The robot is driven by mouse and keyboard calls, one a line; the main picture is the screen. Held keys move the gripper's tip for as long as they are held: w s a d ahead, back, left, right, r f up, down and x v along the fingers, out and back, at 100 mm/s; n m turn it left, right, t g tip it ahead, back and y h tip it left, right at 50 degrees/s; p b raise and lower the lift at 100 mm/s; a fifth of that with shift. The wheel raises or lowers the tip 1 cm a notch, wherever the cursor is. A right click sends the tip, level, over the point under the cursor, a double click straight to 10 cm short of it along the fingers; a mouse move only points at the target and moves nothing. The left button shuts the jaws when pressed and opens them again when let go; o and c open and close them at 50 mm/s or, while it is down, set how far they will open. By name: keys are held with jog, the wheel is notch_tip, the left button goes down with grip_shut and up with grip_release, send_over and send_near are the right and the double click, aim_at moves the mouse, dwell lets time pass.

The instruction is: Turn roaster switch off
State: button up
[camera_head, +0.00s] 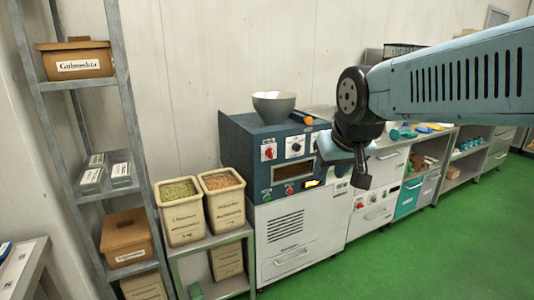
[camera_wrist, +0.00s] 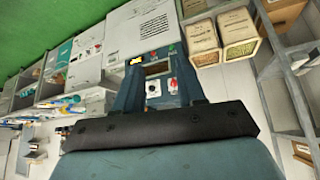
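The roaster (camera_head: 243,140) is a dark blue box on a white cabinet. Its front has a red-handled knob (camera_head: 268,153) at upper left, a black knob (camera_head: 295,147) beside it, a dark window, and green (camera_head: 267,195), red (camera_head: 290,190) and yellow (camera_head: 312,183) controls lower down. I cannot tell which is the switch. My gripper (camera_head: 361,182) hangs in front of the roaster's right side, apart from it, hiding some of it. In the wrist view the panel, upside down, shows between the spread fingers of my gripper (camera_wrist: 158,68), which appears open and empty.
A grey bowl (camera_head: 273,105) stands on the roaster. Two ingredient bins (camera_head: 181,226) stand on a low rack to the left, beside a tall metal shelf (camera_head: 130,120). White cabinets (camera_head: 380,205) line the wall to the right. The green floor (camera_head: 400,260) in front is clear.

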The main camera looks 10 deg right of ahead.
jog(key=w+d+t, duration=0.3)
jog(key=w, duration=1.2)
jog(key=n+t+y, duration=0.1)
jog(key=n+t, duration=0.1)
jog(key=t, duration=0.3)
send_near(272, 150)
jog(key=s+d+r, duration=0.4)
jog(key=s+r, duration=0.2)
jog(key=s, duration=0.3)
jog(key=w+f+n+t+y, duration=0.1)
jog(key=w+f+t+y, duration=0.3)
jog(key=f, duration=0.5)
jog(key=shift+g, duration=0.6)
jog(key=x, duration=1.4)
jog(key=shift+w+a, duration=0.25)
jog(key=shift+c, duration=0.3)
grip_shut()
